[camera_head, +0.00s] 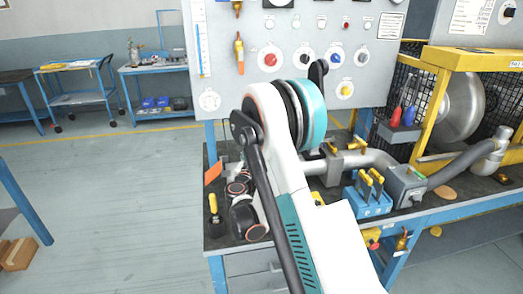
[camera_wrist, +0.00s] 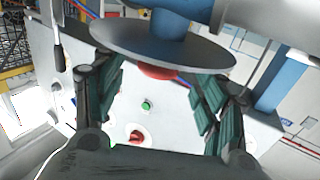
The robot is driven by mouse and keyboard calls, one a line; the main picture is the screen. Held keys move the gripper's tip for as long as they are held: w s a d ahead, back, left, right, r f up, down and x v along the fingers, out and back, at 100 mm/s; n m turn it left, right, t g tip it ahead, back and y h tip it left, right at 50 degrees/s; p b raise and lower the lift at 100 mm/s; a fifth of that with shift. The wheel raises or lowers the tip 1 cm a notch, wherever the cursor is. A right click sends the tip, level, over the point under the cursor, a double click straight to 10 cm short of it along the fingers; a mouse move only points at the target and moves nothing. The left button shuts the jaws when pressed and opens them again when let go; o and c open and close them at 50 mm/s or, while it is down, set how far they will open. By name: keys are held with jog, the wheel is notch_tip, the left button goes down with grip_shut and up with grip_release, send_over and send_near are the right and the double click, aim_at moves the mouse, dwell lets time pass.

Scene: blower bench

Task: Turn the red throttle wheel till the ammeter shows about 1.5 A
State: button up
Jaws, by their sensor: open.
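My gripper (camera_wrist: 160,98) is open in the wrist view, its two green-padded fingers spread apart. A red rounded part (camera_wrist: 158,72) shows between and beyond them, mostly hidden under a large grey disc. A red knob (camera_wrist: 137,137) on a white round plate shows lower down, partly cut off by my gripper's body. I cannot tell which of these is the throttle wheel, or whether a fingertip touches it. In the head view, a red knob (camera_head: 270,60) sits on the upright panel. My arm covers the middle there and hides my gripper. I cannot make out an ammeter reading.
The grey disc (camera_wrist: 165,45) on a blue post lies close above my fingers. A green button (camera_wrist: 147,105) is on the pale panel. In the head view, pipework (camera_head: 365,160), a blue block with yellow handles (camera_head: 368,195) and a yellow-framed cage (camera_head: 470,60) crowd the bench.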

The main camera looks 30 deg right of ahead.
jog(key=v, duration=0.6)
jog(key=shift+s+a, duration=0.2)
jog(key=a+r+n+t+y, duration=0.3)
jog(key=a+r+y, duration=0.25)
jog(key=r, duration=0.35)
jog(key=a+r+n+t+y, duration=0.2)
jog(key=a+r+n+y, duration=0.2)
jog(key=a+r, duration=0.45)
jog(key=s+a+r+n+g+y, duration=0.1)
jog(key=s+a+r+n+y, duration=0.1)
jog(key=s+a+r+y, duration=0.3)
jog(key=s+d+f+g, duration=0.1)
jog(key=s+f+g, duration=0.2)
jog(key=s, duration=0.7)
jog(key=s+d+f+g+h, duration=0.1)
jog(key=s+f+g, duration=0.3)
jog(key=s, duration=0.6)
jog(key=s+d+f+g+h, duration=0.1)
jog(key=s+f+g, duration=0.2)
jog(key=s+f, duration=0.3)
jog(key=s, duration=0.4)
jog(key=shift+d+f+m, duration=0.3)
jog(key=shift+d+f, duration=0.1)
jog(key=shift+h, duration=0.25)
